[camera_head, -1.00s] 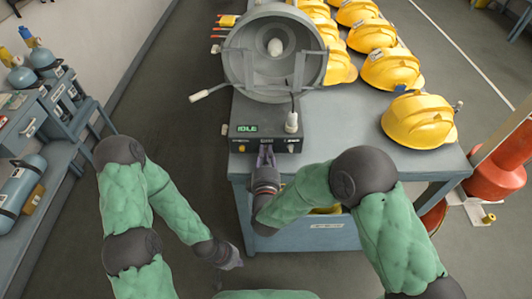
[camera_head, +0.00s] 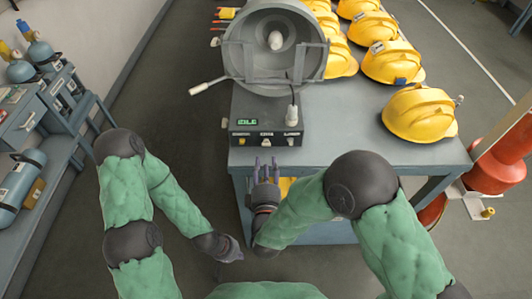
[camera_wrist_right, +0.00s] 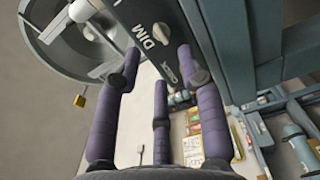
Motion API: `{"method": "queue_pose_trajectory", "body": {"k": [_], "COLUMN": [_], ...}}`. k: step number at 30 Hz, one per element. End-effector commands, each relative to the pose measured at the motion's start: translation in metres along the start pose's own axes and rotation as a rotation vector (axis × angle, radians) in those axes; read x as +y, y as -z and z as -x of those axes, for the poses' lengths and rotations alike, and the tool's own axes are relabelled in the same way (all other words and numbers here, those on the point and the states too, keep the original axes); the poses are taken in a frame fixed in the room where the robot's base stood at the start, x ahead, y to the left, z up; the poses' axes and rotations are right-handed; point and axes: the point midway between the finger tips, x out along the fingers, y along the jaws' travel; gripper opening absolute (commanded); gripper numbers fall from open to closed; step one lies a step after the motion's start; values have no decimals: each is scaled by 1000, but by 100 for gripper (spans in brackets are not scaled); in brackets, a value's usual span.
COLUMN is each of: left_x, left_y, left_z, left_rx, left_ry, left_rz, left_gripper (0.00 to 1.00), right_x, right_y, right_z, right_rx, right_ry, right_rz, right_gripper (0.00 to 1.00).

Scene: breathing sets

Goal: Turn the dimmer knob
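The dark control box (camera_head: 266,120) sits at the near edge of the bench, with a green "IDLE" display and a row of small controls along its front. My right gripper (camera_head: 265,162) is open and empty, fingers spread just short of the box front; the wrist view shows the fingers (camera_wrist_right: 157,85) too. My left gripper (camera_head: 232,252) hangs low, away from the bench; its fingers are unclear.
A grey round dish-shaped apparatus (camera_head: 250,65) with a side handle (camera_head: 207,87) stands behind the box. Yellow helmets (camera_head: 420,113) fill the bench's right side. A red cylinder (camera_head: 497,172) stands at right; a blue tank (camera_head: 20,180) lies on the left shelf. Floor between is clear.

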Motion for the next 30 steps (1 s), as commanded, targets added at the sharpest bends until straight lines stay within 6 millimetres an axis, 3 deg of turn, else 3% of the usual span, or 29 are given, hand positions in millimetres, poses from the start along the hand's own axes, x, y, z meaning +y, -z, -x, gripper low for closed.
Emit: {"method": "queue_pose_trajectory", "body": {"k": [3,10,30], "left_x": [0,0,0], "left_y": [0,0,0], "left_z": [0,0,0], "left_rx": [0,0,0], "left_ry": [0,0,0], "left_rz": [0,0,0], "left_gripper": [0,0,0], "right_x": [0,0,-2], "right_y": [1,0,0], "right_z": [22,42,44], "right_rx": [4,1,0], "right_ry": [-1,-1,7], "right_rz": [1,0,-9], "right_gripper": [40,40,40]}}
